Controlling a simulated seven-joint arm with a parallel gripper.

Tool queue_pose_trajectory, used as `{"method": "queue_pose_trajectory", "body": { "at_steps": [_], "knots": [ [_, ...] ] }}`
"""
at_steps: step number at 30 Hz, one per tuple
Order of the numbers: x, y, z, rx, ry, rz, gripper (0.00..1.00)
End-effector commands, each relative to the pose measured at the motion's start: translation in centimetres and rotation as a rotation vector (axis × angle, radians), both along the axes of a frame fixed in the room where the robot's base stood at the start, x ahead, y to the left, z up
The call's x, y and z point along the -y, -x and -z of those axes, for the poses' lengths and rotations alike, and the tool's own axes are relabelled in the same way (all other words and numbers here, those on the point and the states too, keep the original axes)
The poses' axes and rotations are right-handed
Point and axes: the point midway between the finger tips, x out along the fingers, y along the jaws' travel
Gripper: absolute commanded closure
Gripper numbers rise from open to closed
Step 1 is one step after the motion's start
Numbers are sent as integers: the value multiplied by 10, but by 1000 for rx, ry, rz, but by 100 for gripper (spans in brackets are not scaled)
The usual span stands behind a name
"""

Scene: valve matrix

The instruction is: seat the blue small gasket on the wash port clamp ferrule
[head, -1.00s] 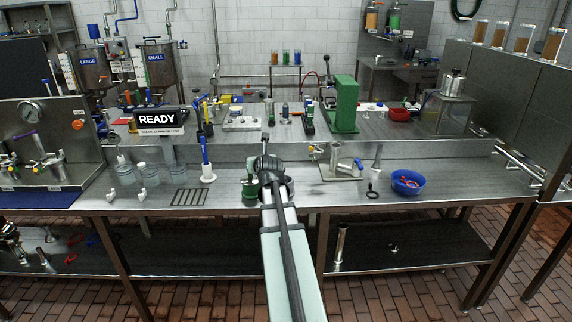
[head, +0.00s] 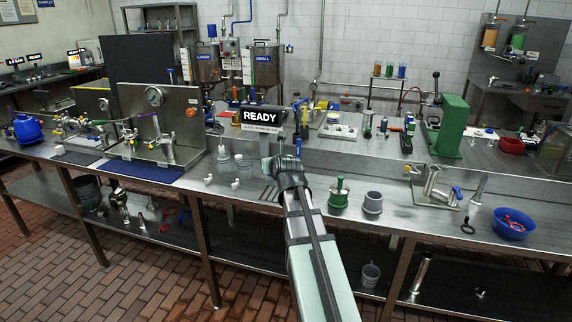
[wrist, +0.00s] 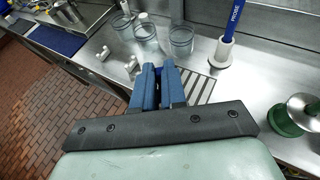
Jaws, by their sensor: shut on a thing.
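My gripper (head: 288,164) is over the front of the bench, by the slotted plate below the READY sign. In the wrist view its two blue fingers (wrist: 158,72) are close together. What they hold is hidden between them, and I cannot make out the blue small gasket. A steel panel (head: 132,106) with a gauge, valves and fittings stands on the left part of the bench. I cannot tell which fitting is the wash port clamp ferrule. My gripper is well to the right of this panel. A blue bowl (head: 504,231) at the right holds red and blue pieces.
Clear jars (wrist: 146,33) and white elbow fittings (wrist: 103,54) lie ahead and left of my gripper. A probe in a white stand (wrist: 223,50) is to the right. The READY sign (head: 262,117) stands behind. A green-based part (head: 339,194) and grey cup (head: 373,204) stand right.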

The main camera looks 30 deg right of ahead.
Motion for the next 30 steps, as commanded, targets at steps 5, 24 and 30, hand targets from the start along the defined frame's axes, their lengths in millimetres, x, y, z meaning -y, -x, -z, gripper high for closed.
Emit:
{"method": "queue_pose_trajectory", "body": {
  "at_steps": [5, 24, 30],
  "knots": [
    [-20, -7, -5, 0, 0, -27, 100],
    [77, 4, -9, 0, 0, 93, 100],
    [148, 20, -9, 0, -1, 180, 100]
  ]
}}
